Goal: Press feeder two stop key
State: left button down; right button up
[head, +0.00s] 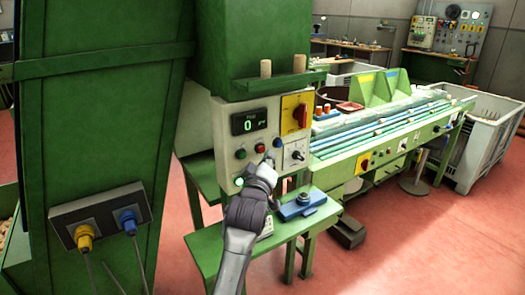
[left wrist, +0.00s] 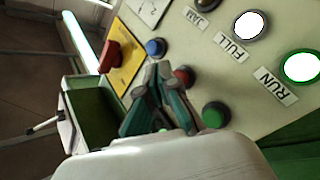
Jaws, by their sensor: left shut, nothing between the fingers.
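The control panel (head: 225,135) is a pale box on a green machine, with a display reading 0. In the left wrist view its face carries a red button (left wrist: 184,76), a green button (left wrist: 215,115) and a blue button (left wrist: 155,47). The blue button also shows in the head view (head: 277,142). My left gripper (head: 268,170) is in front of the panel's lower part, shut and empty. In the wrist view its fingertips (left wrist: 158,68) appear just beside the red and blue buttons; contact cannot be told. My right gripper is not in view.
A yellow plate with a red rotary switch (head: 299,114) is at the panel's right. The RUN lamp (left wrist: 301,67) is ringed green. A green stand (head: 215,250) with a blue device (head: 303,203) sits below. A green conveyor (head: 365,150) stands right; red floor lies open in front.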

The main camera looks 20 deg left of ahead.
pick_arm(q)
jog(key=shift+w+a, duration=0.1)
jog(key=shift+a, duration=0.05)
jog(key=shift+w+a, duration=0.2)
jog(key=shift+a, duration=0.05)
dwell(0.6)
jog(key=shift+w+a, duration=0.25)
jog(key=shift+a, duration=0.05)
jog(key=shift+p, duration=0.3)
dwell(0.3)
jog(key=shift+s+d, duration=0.55)
jog(key=shift+d, duration=0.1)
